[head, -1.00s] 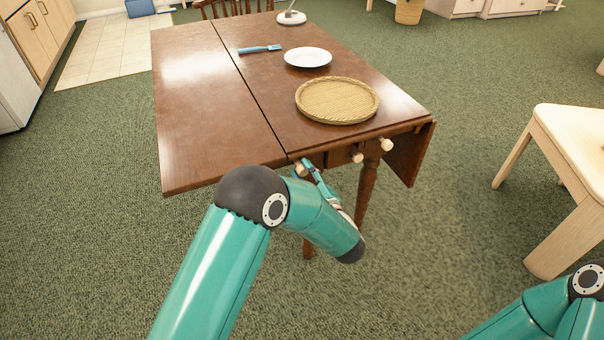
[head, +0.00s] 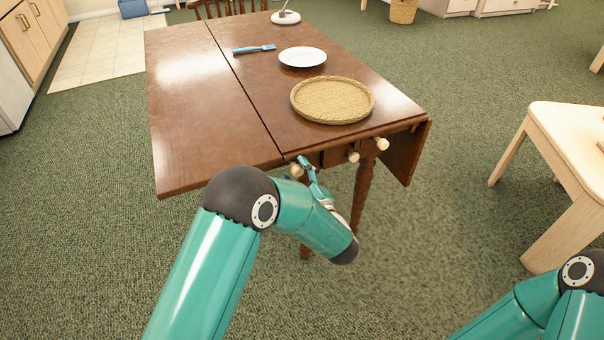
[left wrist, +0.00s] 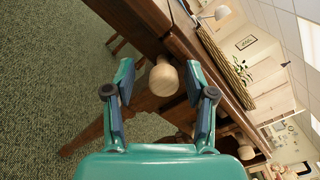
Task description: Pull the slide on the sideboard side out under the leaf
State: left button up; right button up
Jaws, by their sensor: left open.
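The brown drop-leaf table (head: 195,125) stands ahead, its left leaf level with the top and its right leaf (head: 408,153) hanging down. Pale round knobs show along its near end: a left one (head: 296,170), a middle one (head: 352,156) and a right one (head: 381,143). My left gripper (head: 306,166) is at the left knob. In the left wrist view the open left gripper (left wrist: 160,73) has a knob (left wrist: 163,80) between its fingers, with gaps at both sides. I cannot tell which side faces the sideboard. My right gripper is out of view.
On the table are a woven tray (head: 332,101), a white plate (head: 303,57), a blue-handled utensil (head: 253,49) and a lamp base (head: 286,17). A pale wooden table (head: 565,125) stands at the right. Green carpet is clear between them.

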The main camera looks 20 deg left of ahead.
pick_arm(q)
jog(key=v, duration=1.2)
jog(key=shift+w, duration=0.1)
